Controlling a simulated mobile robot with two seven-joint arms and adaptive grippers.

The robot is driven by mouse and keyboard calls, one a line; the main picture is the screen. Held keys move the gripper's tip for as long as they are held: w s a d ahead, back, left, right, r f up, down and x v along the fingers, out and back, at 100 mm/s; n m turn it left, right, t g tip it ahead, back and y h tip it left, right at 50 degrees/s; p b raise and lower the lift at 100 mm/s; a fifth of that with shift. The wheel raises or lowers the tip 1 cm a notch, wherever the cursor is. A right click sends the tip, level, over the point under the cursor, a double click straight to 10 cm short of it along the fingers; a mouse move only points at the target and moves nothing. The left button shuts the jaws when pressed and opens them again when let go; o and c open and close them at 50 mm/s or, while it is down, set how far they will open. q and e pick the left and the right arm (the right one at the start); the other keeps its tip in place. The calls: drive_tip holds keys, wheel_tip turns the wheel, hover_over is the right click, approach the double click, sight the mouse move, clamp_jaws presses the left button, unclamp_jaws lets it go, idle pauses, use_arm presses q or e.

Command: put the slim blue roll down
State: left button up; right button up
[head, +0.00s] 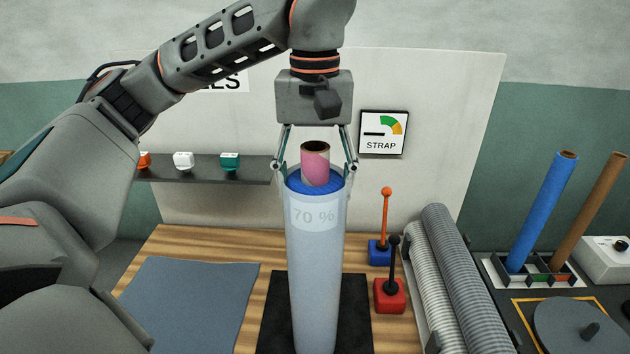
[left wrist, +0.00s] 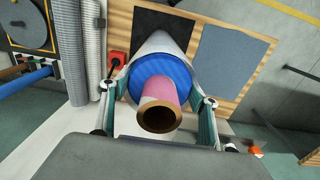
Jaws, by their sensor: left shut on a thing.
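The slim blue roll (head: 318,255) is upright, in a pale cloudy wrap with a "70 %" label. Its top end is blue around a pink core tube that sticks up. It also shows end-on in the left wrist view (left wrist: 180,72). My left gripper (head: 314,167) points down from above and is shut on the roll, one finger on each side of its upper end. A black mat (head: 358,318) on the wooden table shows behind the roll. The roll's foot is cut off by the head view's lower edge, so I cannot tell whether it touches the mat. My right gripper is out of view.
A grey-blue mat (head: 190,300) lies clear at left. Blue and red lever boxes (head: 389,297) stand close right, then grey ribbed rolls (head: 465,280). A rack (head: 500,275) at far right holds a blue and a brown tube. A gauge sign marked STRAP (head: 383,133) hangs behind.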

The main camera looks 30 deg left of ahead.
use_arm(q)
drive_tip(key=o, duration=2.1)
drive_tip(key=shift+f, duration=0.1)
wheel_tip(320, 180, up, 12)
drive_tip(key=shift+r, duration=0.1)
drive_tip(key=shift+s, duration=0.15)
